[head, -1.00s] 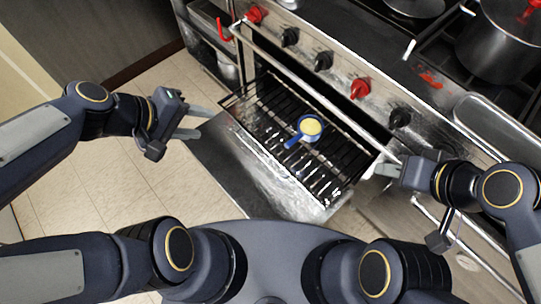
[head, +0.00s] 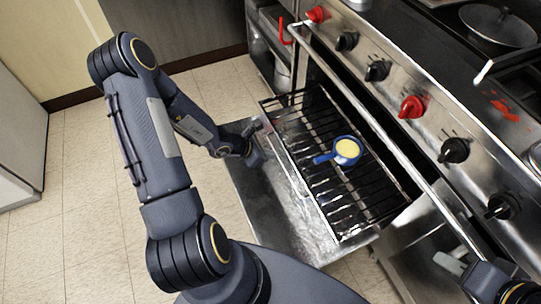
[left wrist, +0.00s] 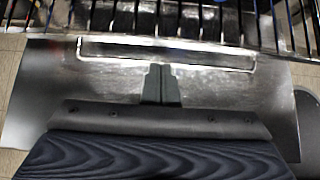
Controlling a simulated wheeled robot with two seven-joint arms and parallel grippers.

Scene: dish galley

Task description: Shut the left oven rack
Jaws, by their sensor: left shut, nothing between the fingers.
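The left oven rack (head: 312,197) is a black wire rack, pulled out of the oven over its lowered door (head: 262,205). A blue pan (head: 346,151) with yellow contents sits on the rack. My left gripper (head: 257,128) is at the rack's front edge, near its far corner. In the left wrist view, its fingers (left wrist: 160,84) are together and empty over the door, pointing at the rack's front bar (left wrist: 165,42); I cannot tell whether they touch it. My right gripper (head: 452,262) is at the lower right, partly hidden, beside the oven front.
A long oven handle bar (head: 385,135) runs above the opening, below red and black knobs (head: 413,107). A lidded pan (head: 497,26) stands on the stove top. The tiled floor (head: 80,200) at the left is clear.

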